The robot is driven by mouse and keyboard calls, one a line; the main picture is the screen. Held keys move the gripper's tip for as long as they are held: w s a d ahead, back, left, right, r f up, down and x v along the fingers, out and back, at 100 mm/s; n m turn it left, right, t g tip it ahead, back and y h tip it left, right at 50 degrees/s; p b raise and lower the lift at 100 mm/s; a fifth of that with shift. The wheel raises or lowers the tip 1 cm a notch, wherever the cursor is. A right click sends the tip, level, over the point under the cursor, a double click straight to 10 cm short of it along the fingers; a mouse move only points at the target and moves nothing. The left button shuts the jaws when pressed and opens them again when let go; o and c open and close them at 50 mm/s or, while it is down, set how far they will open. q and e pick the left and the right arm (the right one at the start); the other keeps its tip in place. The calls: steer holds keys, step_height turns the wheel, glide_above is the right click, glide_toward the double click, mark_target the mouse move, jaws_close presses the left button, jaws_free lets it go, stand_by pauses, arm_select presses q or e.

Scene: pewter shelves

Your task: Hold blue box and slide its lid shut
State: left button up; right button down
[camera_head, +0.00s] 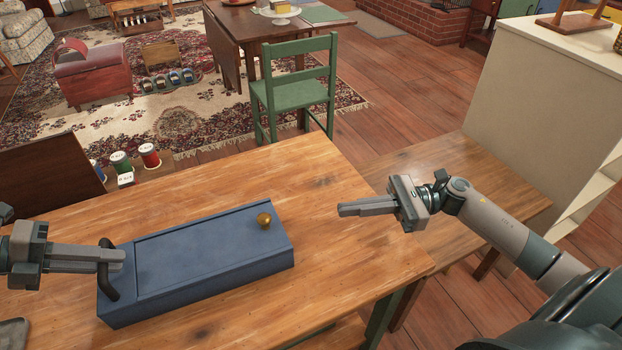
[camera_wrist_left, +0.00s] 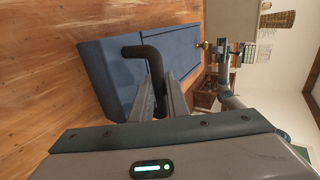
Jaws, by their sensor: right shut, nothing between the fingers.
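The long blue box (camera_head: 205,285) lies on the wooden table, with its blue lid (camera_head: 195,250) on top and a round brass knob (camera_head: 264,220) near the right end. No open interior shows, and I cannot tell how far the lid is slid. A dark curved handle (camera_head: 107,270) is at the box's left end. My left gripper (camera_head: 120,262) is at this handle; in the left wrist view the handle (camera_wrist_left: 143,51) runs down between the fingers, which are shut on it. My right gripper (camera_head: 340,210) is shut and empty, above the table's right side, apart from the knob.
The table (camera_head: 330,255) is clear around the box's right end and front. Thread spools (camera_head: 150,156) stand beyond its back left edge. A lower wooden surface (camera_head: 450,165) is at the right, beside a pale cabinet (camera_head: 540,100). A green chair (camera_head: 295,90) stands behind.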

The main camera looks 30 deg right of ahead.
arm_select(q)
steer(key=o, duration=0.5)
steer(key=shift+c, duration=0.2)
steer(key=v, duration=1.2)
steer(key=shift+r, duration=0.1)
arm_select(e)
steer(key=shift+r, duration=0.1)
